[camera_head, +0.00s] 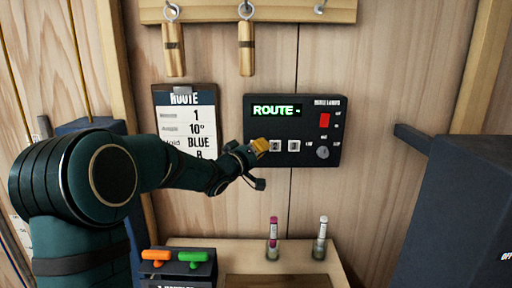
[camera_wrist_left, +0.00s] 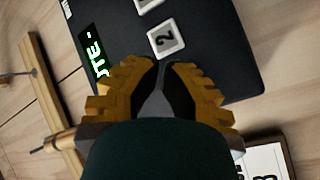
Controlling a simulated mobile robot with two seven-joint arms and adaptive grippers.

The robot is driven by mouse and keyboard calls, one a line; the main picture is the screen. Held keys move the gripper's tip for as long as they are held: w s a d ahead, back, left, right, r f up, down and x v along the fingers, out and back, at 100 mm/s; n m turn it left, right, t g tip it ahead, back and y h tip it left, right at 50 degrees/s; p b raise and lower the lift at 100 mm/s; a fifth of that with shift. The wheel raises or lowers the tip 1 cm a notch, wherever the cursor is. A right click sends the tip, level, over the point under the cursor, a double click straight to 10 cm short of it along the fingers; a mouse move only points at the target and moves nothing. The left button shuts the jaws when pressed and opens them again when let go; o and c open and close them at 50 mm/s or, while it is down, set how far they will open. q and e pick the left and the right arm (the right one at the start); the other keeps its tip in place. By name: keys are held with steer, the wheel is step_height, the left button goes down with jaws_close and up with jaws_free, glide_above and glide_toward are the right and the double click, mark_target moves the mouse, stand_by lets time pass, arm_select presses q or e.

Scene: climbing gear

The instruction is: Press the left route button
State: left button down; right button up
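The black control panel (camera_head: 314,157) hangs on the wooden wall. Its green display (camera_head: 277,110) reads "ROUTE -". Two white square route buttons show in the head view, a middle one (camera_head: 275,146) and a right one (camera_head: 293,146). In the left wrist view a button marked 2 (camera_wrist_left: 165,38) lies just beyond my fingertips, with part of another above it. The left route button is hidden behind my left gripper (camera_head: 262,147). That gripper's yellow fingers (camera_wrist_left: 162,65) are together and empty, at the panel's lower left. I cannot tell whether they touch it. My right gripper is not in view.
A red switch (camera_head: 324,120) and a round knob (camera_head: 322,152) sit on the panel's right. A route clipboard (camera_head: 185,112) hangs left of it. Wooden pieces (camera_head: 246,48) hang above. Two small tubes (camera_head: 320,240) stand on a shelf below. A dark cabinet (camera_head: 450,210) is at the right.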

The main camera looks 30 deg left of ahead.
arm_select(q)
steer(key=shift+w, duration=0.1)
stand_by(0.6)
steer(key=shift+w+a, duration=0.25)
steer(key=shift+w+a+p, duration=0.15)
steer(key=shift+w+p, duration=0.2)
steer(key=shift+p, duration=0.05)
stand_by(0.7)
steer(key=shift+s, duration=0.15)
steer(key=shift+s+d+b, duration=0.3)
steer(key=shift+s+d, duration=0.1)
steer(key=shift+s, duration=0.15)
steer(key=s+d, duration=0.1)
steer(key=s+b, duration=0.1)
steer(key=s, duration=0.1)
steer(key=s+d+b, duration=0.1)
steer(key=shift+s+d, duration=0.15)
steer(key=shift+d, duration=0.15)
stand_by(0.4)
